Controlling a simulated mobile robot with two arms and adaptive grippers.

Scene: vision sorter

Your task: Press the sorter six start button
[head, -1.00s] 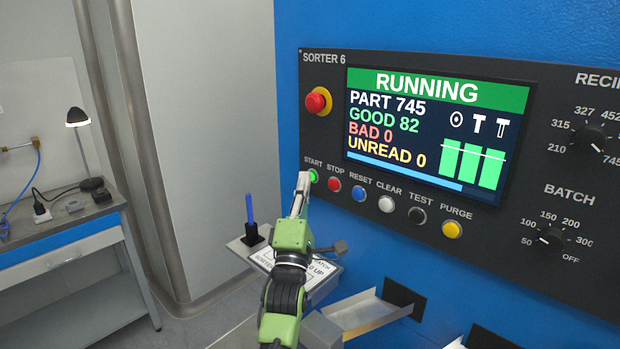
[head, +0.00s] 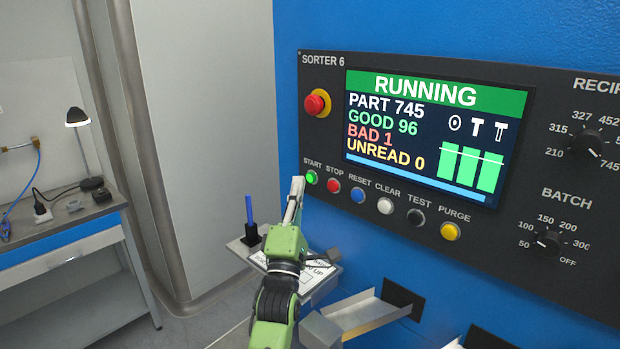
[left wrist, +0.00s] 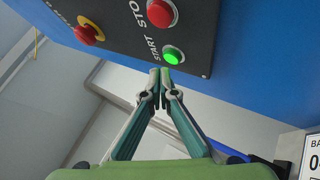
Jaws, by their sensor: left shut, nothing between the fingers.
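The green start button (head: 312,177) sits at the left end of the button row on the sorter six panel (head: 420,60), under the label START, and looks lit. The screen (head: 430,135) reads RUNNING, part 745, good 96, bad 1, unread 0. My left gripper (head: 297,183) is shut and empty, just left of and below the start button and apart from it. In the left wrist view the closed fingertips (left wrist: 160,72) are near the lit start button (left wrist: 173,56), with a small gap visible. My right gripper is not in view.
The red stop button (head: 333,185) is right beside start, with several more buttons further right. A red emergency stop (head: 317,102) is above. A small shelf (head: 318,280) with a blue pen (head: 249,208) and a metal chute (head: 360,314) are below. A workbench (head: 70,225) stands at left.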

